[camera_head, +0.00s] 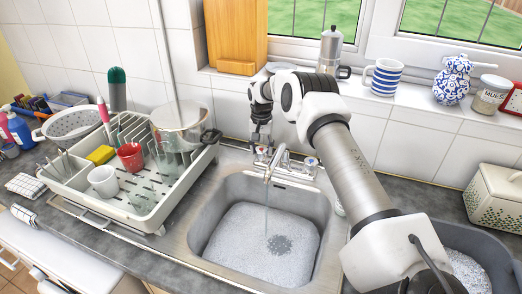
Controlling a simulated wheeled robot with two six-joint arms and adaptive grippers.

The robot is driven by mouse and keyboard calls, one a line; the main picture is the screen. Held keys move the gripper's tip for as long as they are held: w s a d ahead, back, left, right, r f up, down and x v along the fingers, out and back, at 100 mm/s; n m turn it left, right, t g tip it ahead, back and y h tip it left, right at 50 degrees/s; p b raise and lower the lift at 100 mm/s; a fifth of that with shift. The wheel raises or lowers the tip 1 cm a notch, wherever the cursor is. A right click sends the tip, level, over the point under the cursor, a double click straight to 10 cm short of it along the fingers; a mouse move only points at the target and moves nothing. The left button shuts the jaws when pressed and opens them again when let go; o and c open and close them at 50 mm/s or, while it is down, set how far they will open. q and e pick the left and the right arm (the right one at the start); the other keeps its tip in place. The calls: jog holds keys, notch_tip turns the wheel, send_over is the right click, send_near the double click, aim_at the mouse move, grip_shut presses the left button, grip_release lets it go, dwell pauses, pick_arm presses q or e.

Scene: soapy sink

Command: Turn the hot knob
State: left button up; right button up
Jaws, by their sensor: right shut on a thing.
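The tap (283,158) stands at the back rim of the steel sink (196,205), with a knob on each side. A thin stream of water (267,215) falls from its spout into the sink. The hot knob (262,153) is the left one, partly covered by my gripper. The other knob (310,162) is at the right and is free. My right arm reaches in from the lower right, and my right gripper (261,138) points down, shut on the hot knob. My left gripper is not in view.
A dish rack (140,214) with cups, glasses and a pot (180,125) stands left of the sink. A moka pot (330,52) and a striped mug (383,77) stand on the sill behind my arm. A grey tub (480,240) is at the right.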

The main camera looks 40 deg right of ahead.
aim_at(261, 149)
jog(key=shift+s+f+n+b, duration=0.1)
jog(key=shift+n+b, duration=0.05)
jog(key=shift+n, duration=0.6)
jog(key=shift+f+n+b, duration=0.1)
jog(key=shift+n+b, duration=0.05)
jog(key=shift+n, duration=0.6)
jog(key=o, duration=1.2)
jog(key=shift+c, duration=0.2)
jog(key=shift+w+d+f, duration=0.1)
jog(key=shift+w+d, duration=0.05)
jog(key=shift+w, duration=0.1)
notch_tip(261, 149, up, 12)
